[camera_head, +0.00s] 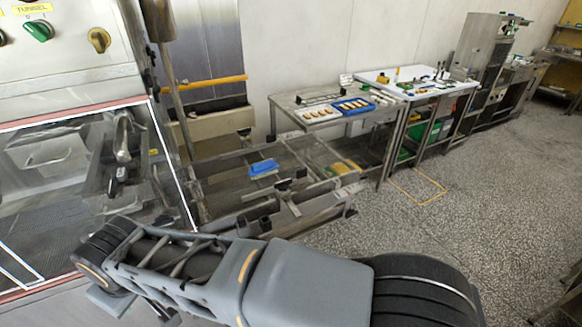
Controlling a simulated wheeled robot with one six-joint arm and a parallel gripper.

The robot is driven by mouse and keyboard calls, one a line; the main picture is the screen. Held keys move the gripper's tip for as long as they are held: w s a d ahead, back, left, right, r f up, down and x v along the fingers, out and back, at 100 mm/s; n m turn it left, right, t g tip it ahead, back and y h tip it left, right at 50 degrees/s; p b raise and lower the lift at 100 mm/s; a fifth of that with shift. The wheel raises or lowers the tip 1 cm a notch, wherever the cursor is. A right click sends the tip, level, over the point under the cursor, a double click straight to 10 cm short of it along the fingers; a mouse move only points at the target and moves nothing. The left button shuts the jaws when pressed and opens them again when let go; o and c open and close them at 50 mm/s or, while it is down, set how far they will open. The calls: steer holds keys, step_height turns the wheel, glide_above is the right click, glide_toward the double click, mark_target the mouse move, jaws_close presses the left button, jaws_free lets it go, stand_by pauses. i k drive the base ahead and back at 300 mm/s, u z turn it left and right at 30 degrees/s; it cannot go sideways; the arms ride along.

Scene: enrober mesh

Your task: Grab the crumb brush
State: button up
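A blue block-like item (263,168) with a paler lower edge lies on the low metal frame right of the machine. It is the most brush-like thing in view, but it is too small for me to be sure that it is the crumb brush. My grey arm crosses the bottom of the picture, in front of and below the frame. I cannot make out any gripper fingertips. The blue item stands apart from my arm, with nothing gripping it.
The machine (63,66) with knobs and a clear guard fills the left. A steel table (300,99) with a blue tray (352,107) stands behind the frame. A white-topped table (440,88) is further right. The speckled floor at right is mostly clear.

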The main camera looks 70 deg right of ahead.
mark_target(266, 169)
steer(key=z, duration=1.25)
steer(key=k, duration=0.25)
steer(key=z, duration=1)
steer(key=i, duration=0.35)
steer(key=z, duration=1.75)
steer(key=i, duration=1.2)
steer(key=u, duration=3.5)
